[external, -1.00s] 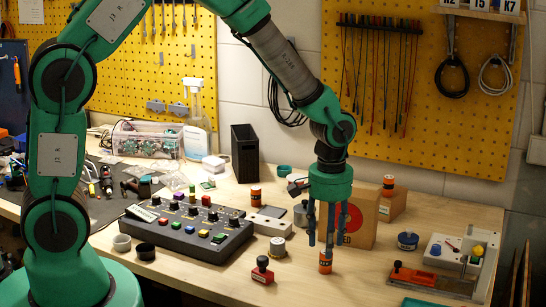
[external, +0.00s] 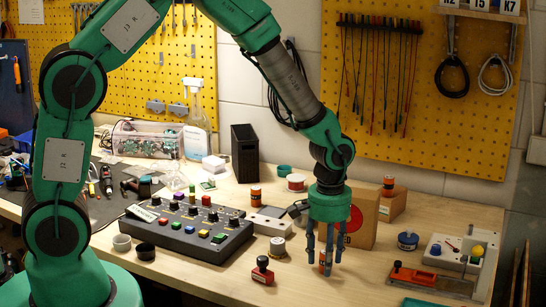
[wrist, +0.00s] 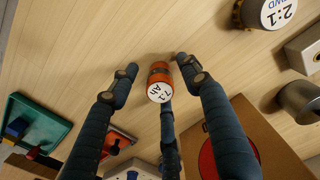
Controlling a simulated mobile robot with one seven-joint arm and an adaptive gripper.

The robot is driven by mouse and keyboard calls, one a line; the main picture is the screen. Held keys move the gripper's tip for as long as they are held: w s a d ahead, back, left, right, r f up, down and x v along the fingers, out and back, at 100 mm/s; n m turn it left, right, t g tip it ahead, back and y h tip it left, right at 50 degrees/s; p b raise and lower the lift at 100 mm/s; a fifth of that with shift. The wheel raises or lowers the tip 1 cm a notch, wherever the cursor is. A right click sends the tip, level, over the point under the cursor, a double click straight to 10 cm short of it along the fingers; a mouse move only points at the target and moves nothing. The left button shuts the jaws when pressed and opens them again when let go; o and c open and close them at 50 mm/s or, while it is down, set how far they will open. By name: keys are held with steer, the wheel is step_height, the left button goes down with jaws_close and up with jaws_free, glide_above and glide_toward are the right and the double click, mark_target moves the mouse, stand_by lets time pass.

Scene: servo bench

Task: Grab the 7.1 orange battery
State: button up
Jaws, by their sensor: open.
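An orange battery (external: 323,261) stands upright on the wooden bench below my gripper. In the wrist view, the battery (wrist: 159,79) shows a white top whose label appears to read 7.1 Ah. My gripper (external: 324,266) points straight down, with its three dark fingers spread around the battery. In the wrist view my gripper (wrist: 157,72) is open, with visible gaps between the side fingertips and the battery. The fingers partly hide the battery in the external view. Two other orange cylinders stand apart: one behind the control box (external: 255,196), one on a cardboard block (external: 389,184).
A cardboard box (external: 362,222) with a red disc stands close behind my gripper. A red stamp (external: 262,270) and a round white-topped weight (external: 277,247) lie to the left, beside the black control box (external: 188,232).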

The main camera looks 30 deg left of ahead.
steer(key=shift+f, duration=0.15)
stand_by(0.4)
jaws_close()
steer(key=shift+r+p, duration=0.75)
steer(key=shift+r, duration=4.25)
